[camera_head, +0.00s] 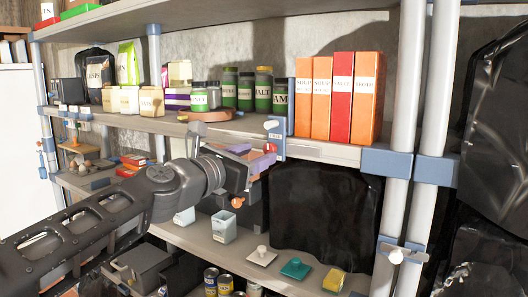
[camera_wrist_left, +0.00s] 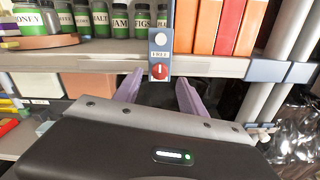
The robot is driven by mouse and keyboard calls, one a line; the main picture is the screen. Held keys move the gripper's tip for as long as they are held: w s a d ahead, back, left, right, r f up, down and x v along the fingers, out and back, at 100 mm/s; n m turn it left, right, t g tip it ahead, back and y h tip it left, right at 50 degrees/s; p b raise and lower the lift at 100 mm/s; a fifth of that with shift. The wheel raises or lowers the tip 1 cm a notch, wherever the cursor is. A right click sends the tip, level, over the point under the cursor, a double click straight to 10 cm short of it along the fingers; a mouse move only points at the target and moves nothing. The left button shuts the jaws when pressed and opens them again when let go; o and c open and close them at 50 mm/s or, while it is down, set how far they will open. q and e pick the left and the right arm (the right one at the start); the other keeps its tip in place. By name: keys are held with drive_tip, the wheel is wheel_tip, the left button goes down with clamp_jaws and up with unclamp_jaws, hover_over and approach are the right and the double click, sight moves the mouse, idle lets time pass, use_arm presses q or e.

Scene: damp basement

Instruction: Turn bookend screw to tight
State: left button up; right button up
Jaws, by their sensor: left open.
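The blue bookend (camera_head: 281,143) hangs over the front edge of the middle shelf, left of the orange and red boxes. Its front plate (camera_wrist_left: 160,53) has a white round knob (camera_wrist_left: 161,39) on top, a label reading "FREE" and a red screw knob (camera_wrist_left: 160,71) with a pale mark below. The white knob (camera_head: 271,124) shows in the head view; I cannot make out the red screw there. My left gripper (camera_head: 250,156) is open, its purple fingers pointing at the plate. In the left wrist view the fingertips (camera_wrist_left: 159,84) stand apart on either side below the screw. My right gripper is out of view.
Jars (camera_head: 263,89) and a brown round tray (camera_head: 206,115) stand left of the bookend. Orange boxes (camera_head: 321,96) stand right of it. Metal posts (camera_head: 402,120) rise at the right. The lower shelf (camera_head: 195,240) holds a pale cup (camera_head: 223,227) and small knobbed pieces.

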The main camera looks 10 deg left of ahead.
sight(268, 149)
use_arm(q)
drive_tip(key=shift+x, duration=2)
clamp_jaws()
